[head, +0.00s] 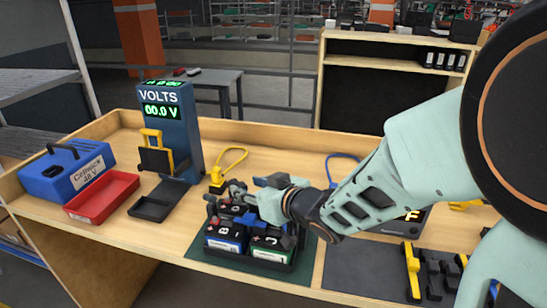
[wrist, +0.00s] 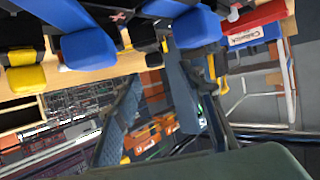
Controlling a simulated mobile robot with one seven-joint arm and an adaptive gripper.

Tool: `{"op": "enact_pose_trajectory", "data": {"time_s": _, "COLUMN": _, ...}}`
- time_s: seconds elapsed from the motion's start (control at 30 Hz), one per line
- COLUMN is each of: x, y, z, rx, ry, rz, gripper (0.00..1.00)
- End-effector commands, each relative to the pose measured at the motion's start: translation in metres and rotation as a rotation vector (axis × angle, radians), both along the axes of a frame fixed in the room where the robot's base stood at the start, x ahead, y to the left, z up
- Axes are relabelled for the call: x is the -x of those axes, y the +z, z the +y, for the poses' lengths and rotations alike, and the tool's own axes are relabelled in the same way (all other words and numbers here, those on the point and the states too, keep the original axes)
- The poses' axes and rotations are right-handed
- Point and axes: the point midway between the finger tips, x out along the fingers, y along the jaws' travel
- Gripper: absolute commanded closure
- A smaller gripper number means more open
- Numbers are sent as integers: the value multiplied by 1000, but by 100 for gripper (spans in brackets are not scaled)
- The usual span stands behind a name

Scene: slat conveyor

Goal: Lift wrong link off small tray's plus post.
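A small black tray (head: 258,262) holds several batteries, including one with a blue label (head: 224,246) and one with a green label (head: 272,252). My gripper (head: 262,192) reaches in from the right, over the batteries' upper right. Grey and black pieces (head: 238,190) stand on the battery tops near its fingers. I cannot tell which piece is the wrong link, and the plus post is not clear. In the wrist view my gripper's two fingers (wrist: 152,65) stand apart with nothing seen held between them. Blue blocks (wrist: 88,50) show close by; what they belong to is unclear.
A blue voltmeter stand (head: 172,130) reading 00.0 is left of the batteries. A red tray (head: 102,196) and a blue Cellwick box (head: 68,168) lie further left. A yellow cable (head: 230,165) lies behind the batteries. Yellow and black pieces (head: 412,270) lie on a dark mat at right.

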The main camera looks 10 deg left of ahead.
Motion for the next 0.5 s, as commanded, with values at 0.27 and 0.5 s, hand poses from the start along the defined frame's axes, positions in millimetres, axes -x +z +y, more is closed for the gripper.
{"op": "enact_pose_trajectory", "data": {"time_s": 0.27, "x": -13, "y": -11, "z": 12, "rx": 2, "ry": 0, "rz": 2, "gripper": 62}}
{"op": "enact_pose_trajectory", "data": {"time_s": 0.5, "x": -32, "y": -23, "z": 29, "rx": 2, "ry": 0, "rz": 1, "gripper": 62}}
